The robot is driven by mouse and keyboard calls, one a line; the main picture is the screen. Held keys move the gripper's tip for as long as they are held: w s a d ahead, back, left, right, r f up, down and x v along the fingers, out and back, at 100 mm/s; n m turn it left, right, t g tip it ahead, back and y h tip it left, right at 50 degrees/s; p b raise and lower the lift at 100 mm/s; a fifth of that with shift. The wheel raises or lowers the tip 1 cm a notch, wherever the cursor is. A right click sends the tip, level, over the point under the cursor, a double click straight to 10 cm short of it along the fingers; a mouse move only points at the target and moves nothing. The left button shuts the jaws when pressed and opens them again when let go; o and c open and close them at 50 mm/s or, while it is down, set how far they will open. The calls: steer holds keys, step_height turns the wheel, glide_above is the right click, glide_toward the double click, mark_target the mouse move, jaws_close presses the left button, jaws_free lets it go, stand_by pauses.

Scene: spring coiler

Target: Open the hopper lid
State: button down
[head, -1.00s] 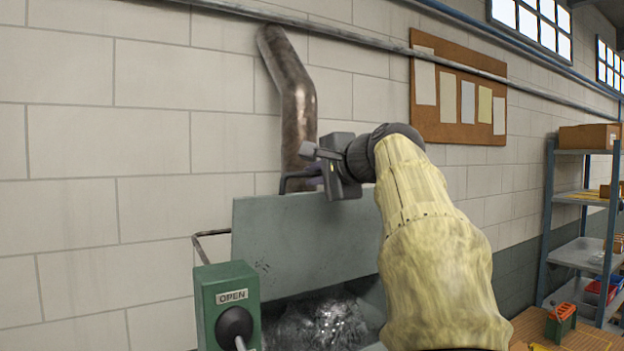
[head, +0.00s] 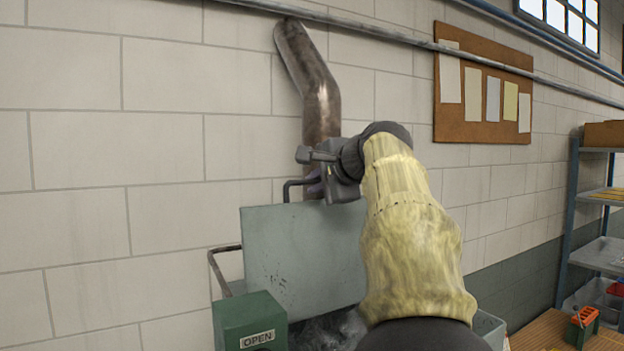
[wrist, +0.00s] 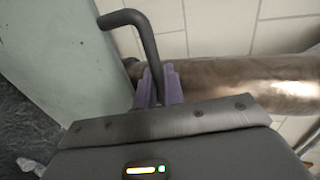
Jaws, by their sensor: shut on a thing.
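The hopper lid (head: 301,255) is a grey-green panel, tilted up steeply with its underside or face toward me in the head view. Its dark bar handle (head: 290,186) sits at the upper edge. My gripper (head: 316,186) is at that edge, shut on the handle. In the wrist view the purple fingertips (wrist: 159,88) close around the dark handle (wrist: 142,30), and the lid (wrist: 75,70) lies to the left. Below the lid, the hopper opening shows dark, shiny contents (head: 330,330), partly hidden by my arm.
A green box marked OPEN (head: 250,325) stands at the hopper's front left. A bent bracket (head: 218,268) is left of the lid. A brown metal pipe (head: 318,95) rises on the wall behind. Shelves (head: 600,220) stand at the right.

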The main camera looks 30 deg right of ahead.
steer(key=shift+s, duration=0.1)
steer(key=c, duration=1.6)
jaws_free()
steer(key=shift+c, duration=0.2)
steer(key=d+b+v, duration=0.1)
steer(key=b+v, duration=0.2)
steer(key=v, duration=1.4)
steer(key=shift+s+a, duration=0.25)
steer(key=shift+a, duration=0.15)
steer(key=shift+w, duration=0.1)
